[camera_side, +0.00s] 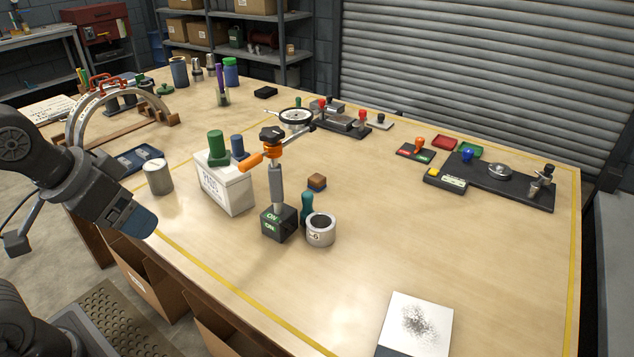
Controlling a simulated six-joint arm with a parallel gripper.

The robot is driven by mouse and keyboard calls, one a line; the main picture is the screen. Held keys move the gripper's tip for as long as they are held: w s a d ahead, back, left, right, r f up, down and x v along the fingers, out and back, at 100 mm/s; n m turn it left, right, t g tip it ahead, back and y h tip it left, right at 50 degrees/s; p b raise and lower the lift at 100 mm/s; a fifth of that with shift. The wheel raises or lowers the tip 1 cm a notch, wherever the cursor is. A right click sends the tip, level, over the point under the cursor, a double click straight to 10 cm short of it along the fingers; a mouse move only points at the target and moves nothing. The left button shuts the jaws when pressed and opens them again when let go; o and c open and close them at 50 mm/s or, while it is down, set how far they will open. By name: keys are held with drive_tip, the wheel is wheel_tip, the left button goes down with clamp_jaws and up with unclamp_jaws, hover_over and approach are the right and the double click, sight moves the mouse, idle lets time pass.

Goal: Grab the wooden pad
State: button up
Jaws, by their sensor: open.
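A small wooden block (317,181), which looks like the wooden pad, lies on the table near its middle. Its top is brown and one side looks darker. It sits just behind a teal-handled tool and a grey ring, apart from both. My gripper (142,224) is at the left, over the table's front left edge, far from the block. It is open, and nothing shows in it. Its fingertips are small and hard to make out.
The table right of the block is clear. A speckled plate (418,322) lies in front.

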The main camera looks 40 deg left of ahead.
drive_tip(key=w+a+r+m+t+h, duration=0.1)
drive_tip(key=w+a+r, duration=0.15)
drive_tip(key=w, duration=0.85)
drive_tip(key=w+a+r+m+h, duration=0.15)
drive_tip(key=w+r, duration=0.25)
drive_tip(key=w, duration=0.8)
drive_tip(key=w+a+r+m+t, duration=0.1)
drive_tip(key=w+r+m, duration=0.15)
drive_tip(key=w, duration=0.85)
drive_tip(key=w+a+f+m, duration=0.2)
drive_tip(key=w+f, duration=0.3)
drive_tip(key=w, duration=0.4)
drive_tip(key=m+g+h, duration=0.3)
drive_tip(key=m+g, duration=0.3)
drive_tip(key=m, duration=0.2)
approach(317, 177)
drive_tip(key=f, duration=0.1)
drive_tip(key=shift+w+d+f+m, duration=0.15)
drive_tip(key=shift+d+f+m, duration=0.25)
drive_tip(key=shift+d, duration=0.15)
drive_tip(key=x, duration=0.7)
drive_tip(key=shift+f, duration=0.2)
drive_tip(key=c, duration=1.1)
drive_tip(key=shift+r, duration=0.1)
